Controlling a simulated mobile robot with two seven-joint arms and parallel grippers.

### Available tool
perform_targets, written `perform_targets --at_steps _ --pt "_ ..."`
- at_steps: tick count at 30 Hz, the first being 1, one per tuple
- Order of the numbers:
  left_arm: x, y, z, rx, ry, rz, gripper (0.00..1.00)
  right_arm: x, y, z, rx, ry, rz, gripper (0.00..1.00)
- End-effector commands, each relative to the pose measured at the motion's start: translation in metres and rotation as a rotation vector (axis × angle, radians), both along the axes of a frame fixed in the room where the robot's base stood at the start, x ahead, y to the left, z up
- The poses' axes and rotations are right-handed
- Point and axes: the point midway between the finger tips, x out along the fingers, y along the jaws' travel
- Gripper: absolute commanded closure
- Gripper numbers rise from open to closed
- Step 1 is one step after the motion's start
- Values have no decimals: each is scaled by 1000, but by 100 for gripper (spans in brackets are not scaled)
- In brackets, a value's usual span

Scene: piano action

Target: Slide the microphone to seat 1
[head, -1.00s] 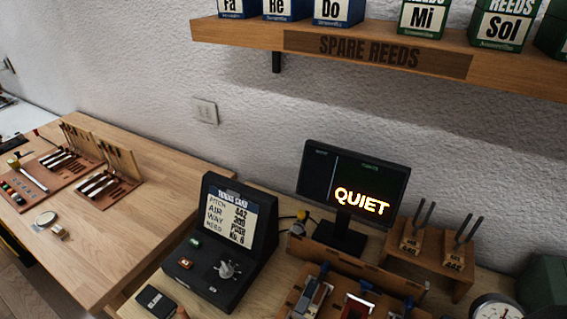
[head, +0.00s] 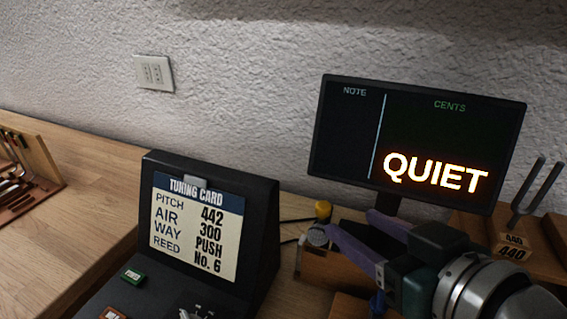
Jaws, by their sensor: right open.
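The microphone (head: 320,222), a small piece with a yellow top and a grey body, stands at the left end of a wooden rail (head: 330,265) below the monitor. A dark cable runs left from it. My right gripper (head: 352,222) comes in from the lower right with two purple-grey fingers spread apart. The left finger's tip is at or just in front of the microphone in the picture; I cannot tell if they touch. The other finger is to the right, in front of the monitor's stand. My gripper and wrist hide much of the rail, and no seat number is readable. My left gripper is not in view.
A monitor (head: 450,130) reading QUIET stands behind the rail. A black console (head: 265,235) with a tuning card (head: 195,228) stands to the left. A tuning fork in a wooden block (head: 512,250) marked 440 stands at the right. Bare bench (head: 90,175) shows at left.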

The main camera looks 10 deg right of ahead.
Motion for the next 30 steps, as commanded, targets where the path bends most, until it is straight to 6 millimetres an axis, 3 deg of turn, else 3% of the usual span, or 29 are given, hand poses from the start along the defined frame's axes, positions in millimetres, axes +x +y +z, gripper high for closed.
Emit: perform_targets --at_steps 6,12,24,30 --pt "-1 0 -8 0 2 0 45 39 8 -17 0 0 1 41" --pt "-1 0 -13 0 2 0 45 63 13 -27 1 0 1 41" --pt "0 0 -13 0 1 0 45 70 14 -30 0 2 1 41" --pt "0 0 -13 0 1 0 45 70 14 -29 0 2 1 63"
